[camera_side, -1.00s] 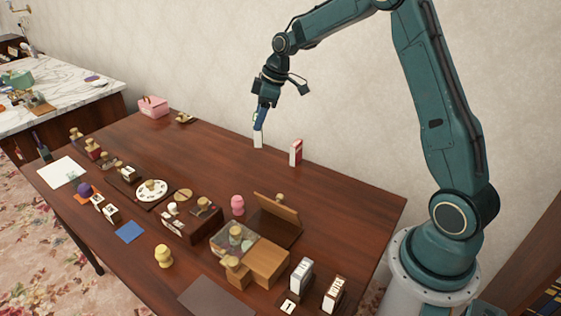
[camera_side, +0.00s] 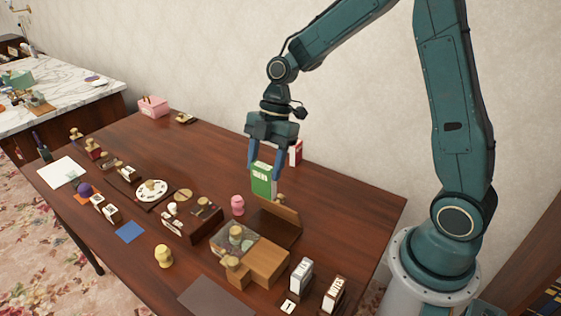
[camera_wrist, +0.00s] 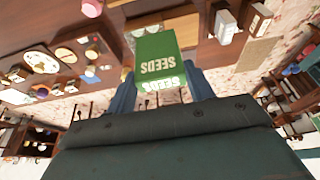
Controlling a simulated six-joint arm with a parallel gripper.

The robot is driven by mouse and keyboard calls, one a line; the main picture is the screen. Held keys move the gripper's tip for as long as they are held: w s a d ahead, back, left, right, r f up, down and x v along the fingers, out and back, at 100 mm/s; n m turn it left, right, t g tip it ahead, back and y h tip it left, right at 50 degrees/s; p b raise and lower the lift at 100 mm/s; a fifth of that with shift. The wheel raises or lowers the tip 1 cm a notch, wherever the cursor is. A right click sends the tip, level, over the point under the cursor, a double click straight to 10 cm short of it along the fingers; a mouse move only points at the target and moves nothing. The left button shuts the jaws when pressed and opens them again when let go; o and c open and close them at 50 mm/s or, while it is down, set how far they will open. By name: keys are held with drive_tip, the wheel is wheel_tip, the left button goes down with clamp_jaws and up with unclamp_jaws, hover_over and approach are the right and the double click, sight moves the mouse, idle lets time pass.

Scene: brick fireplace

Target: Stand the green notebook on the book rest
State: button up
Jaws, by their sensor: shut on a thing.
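The green notebook (camera_side: 263,182), marked SEEDS, is upright between the two blue fingers of my gripper (camera_side: 265,168), which is shut on it. In the wrist view the green notebook (camera_wrist: 157,52) shows its cover and lettering between the fingertips (camera_wrist: 158,78). The wooden book rest (camera_side: 284,211), with a tilted back panel, stands on the table just below and slightly right of the notebook in the side view. The notebook appears held above the table, apart from the rest. The lower front of the rest is partly hidden by nearby boxes.
A red and white box (camera_side: 296,153) stands behind my gripper. A pink figure (camera_side: 238,204) stands left of the rest. A clear-topped box (camera_side: 234,240) and a wooden box (camera_side: 266,262) crowd its front. The table's (camera_side: 345,205) right part is clear.

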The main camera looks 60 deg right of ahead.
sight(265, 178)
drive_tip(key=shift+f, duration=1.45)
drive_tip(key=shift+f, duration=0.15)
drive_tip(key=shift+f, duration=5.4)
drive_tip(key=shift+f, duration=0.4)
drive_tip(key=o, duration=1.2)
drive_tip(key=shift+r, duration=0.15)
drive_tip(key=shift+r, duration=4.85)
